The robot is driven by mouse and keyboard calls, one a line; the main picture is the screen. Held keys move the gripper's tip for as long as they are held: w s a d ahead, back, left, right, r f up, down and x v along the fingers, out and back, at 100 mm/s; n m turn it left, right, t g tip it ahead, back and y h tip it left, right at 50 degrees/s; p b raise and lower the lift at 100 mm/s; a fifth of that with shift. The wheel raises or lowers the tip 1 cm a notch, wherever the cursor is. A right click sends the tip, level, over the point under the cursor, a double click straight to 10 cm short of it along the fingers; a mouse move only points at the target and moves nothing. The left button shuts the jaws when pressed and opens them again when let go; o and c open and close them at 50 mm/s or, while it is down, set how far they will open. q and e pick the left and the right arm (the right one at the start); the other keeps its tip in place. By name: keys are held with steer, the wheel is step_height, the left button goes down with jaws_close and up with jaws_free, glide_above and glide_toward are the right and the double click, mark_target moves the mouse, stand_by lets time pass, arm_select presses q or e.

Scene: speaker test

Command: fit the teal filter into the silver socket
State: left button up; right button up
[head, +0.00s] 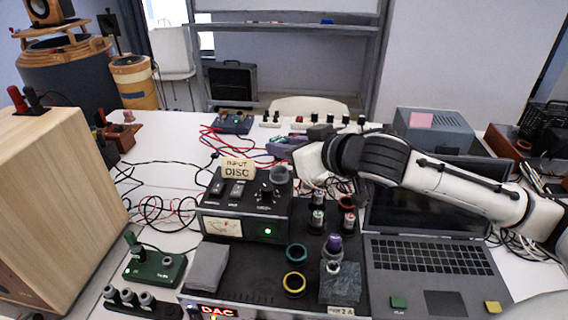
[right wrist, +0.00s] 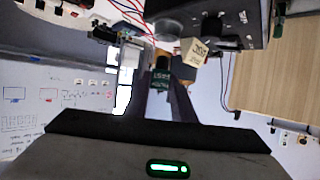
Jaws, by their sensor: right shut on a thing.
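The teal filter (right wrist: 159,76), a small dark teal cylinder with pale lettering, is between the two dark fingers of my right gripper (right wrist: 160,92) in the right wrist view. The gripper is shut on it. In the head view my right gripper (head: 304,163) is above the back right of the black amplifier; the filter cannot be made out there. The silver socket (head: 279,174) looks like a grey ring at the amplifier's back right corner, just left of the gripper. Filter and socket look apart, though the exact gap is unclear. My left gripper is not in view.
An INPUT DISC sign (head: 238,170) stands beside the socket. A teal ring (head: 297,253) and a yellow ring (head: 294,284) sit in front, near several small upright cylinders. A laptop (head: 430,265) is at the right, a wooden speaker (head: 60,200) at the left.

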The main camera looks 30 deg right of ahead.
mark_target(285, 174)
step_height(285, 174, down, 4)
steer(key=shift+r, duration=0.25)
steer(key=shift+f, duration=0.2)
steer(key=shift+f+b, duration=0.3)
steer(key=o, duration=1)
steer(key=shift+r, duration=0.1)
